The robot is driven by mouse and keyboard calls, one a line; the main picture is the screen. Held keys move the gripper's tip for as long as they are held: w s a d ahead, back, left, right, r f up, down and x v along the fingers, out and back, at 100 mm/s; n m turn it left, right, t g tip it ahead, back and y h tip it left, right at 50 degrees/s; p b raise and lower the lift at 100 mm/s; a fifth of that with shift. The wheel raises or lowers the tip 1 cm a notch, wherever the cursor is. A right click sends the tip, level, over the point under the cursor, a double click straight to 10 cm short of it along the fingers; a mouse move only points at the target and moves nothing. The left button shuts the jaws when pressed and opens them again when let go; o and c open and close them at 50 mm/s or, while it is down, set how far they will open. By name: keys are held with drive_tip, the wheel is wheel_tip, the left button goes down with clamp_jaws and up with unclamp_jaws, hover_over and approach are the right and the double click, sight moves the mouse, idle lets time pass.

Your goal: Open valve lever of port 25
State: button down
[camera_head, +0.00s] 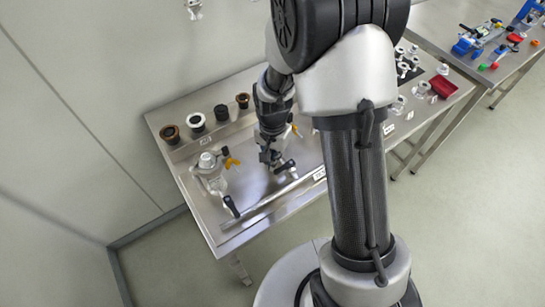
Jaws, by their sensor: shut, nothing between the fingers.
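A metal table (160,119) carries port fittings. A silver fitting (208,161) stands at its left part, with an orange lever (230,160) beside it and a black-handled lever (230,206) pointing toward the front edge. Another black-handled lever (285,167) lies further right, close to my gripper. My gripper (269,159) is shut and empty, pointing down above the table; whether it touches that lever I cannot tell. A second orange lever (296,130) shows just right of my gripper. The port labels are too small to read, so I cannot tell which is port 25.
Several round caps or rings, including a white-rimmed one (196,121), stand along the table's back edge. A red tray (443,86) and small fittings sit at its far right. Another table (428,22) with coloured parts stands beyond. My arm hides the table's middle.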

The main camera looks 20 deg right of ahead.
drive_tip(key=shift+w+d, duration=0.15)
drive_tip(key=shift+w, duration=0.5)
wheel_tip(320, 180, up, 7)
drive_tip(key=p, duration=0.5)
drive_tip(key=shift+r, duration=0.1)
